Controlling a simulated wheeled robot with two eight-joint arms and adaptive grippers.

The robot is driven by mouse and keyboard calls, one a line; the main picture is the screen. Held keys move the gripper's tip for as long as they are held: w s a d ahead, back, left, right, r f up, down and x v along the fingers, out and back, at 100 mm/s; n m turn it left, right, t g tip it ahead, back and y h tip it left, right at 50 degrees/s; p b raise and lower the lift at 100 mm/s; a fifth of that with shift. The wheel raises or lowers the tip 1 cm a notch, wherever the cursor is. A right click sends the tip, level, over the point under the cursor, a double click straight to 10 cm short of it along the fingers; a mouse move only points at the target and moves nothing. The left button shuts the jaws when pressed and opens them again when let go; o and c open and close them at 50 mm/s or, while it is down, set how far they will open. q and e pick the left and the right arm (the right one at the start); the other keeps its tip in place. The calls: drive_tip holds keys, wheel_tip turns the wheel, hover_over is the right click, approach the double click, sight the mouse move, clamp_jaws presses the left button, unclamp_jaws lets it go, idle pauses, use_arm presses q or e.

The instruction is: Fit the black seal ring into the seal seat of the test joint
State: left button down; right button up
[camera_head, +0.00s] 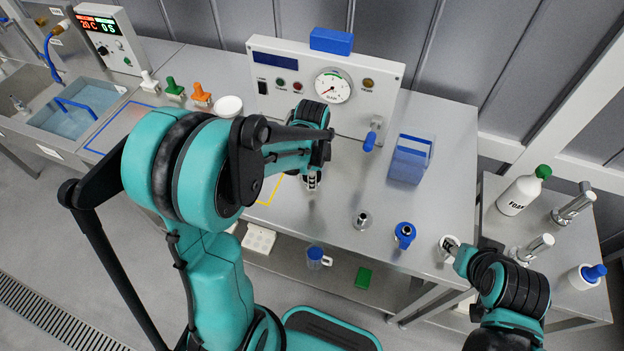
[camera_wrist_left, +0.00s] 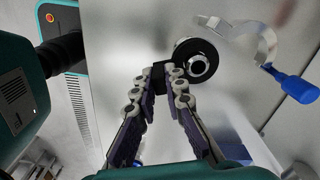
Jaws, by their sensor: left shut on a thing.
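The black seal ring (camera_wrist_left: 183,49) shows in the left wrist view as a dark ring around the bright metal end of the test joint (camera_wrist_left: 198,66). I cannot tell whether it is seated or still above the seat. My left gripper (camera_wrist_left: 165,73) is shut, its fingertips meeting on a black part at the ring's near edge. In the head view my left gripper (camera_head: 312,178) is over the steel bench below the gauge panel, and its forearm hides much around it. My right gripper (camera_head: 455,247) is at the bench's right edge, too small to read.
The gauge panel (camera_head: 285,62) stands behind, with a blue-handled lever (camera_head: 370,139). A blue bin (camera_head: 408,163), a metal fitting (camera_head: 361,220) and a blue fitting (camera_head: 405,233) stand to the right. A foam bottle (camera_head: 520,193) is on the side table. The bench front is fairly clear.

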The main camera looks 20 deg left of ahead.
use_arm(q)
drive_tip(key=shift+f, duration=0.1)
idle(0.7)
drive_tip(key=c, duration=1.3)
unclamp_jaws()
drive_tip(key=shift+r+p, duration=2.6)
drive_tip(key=shift+r, duration=1)
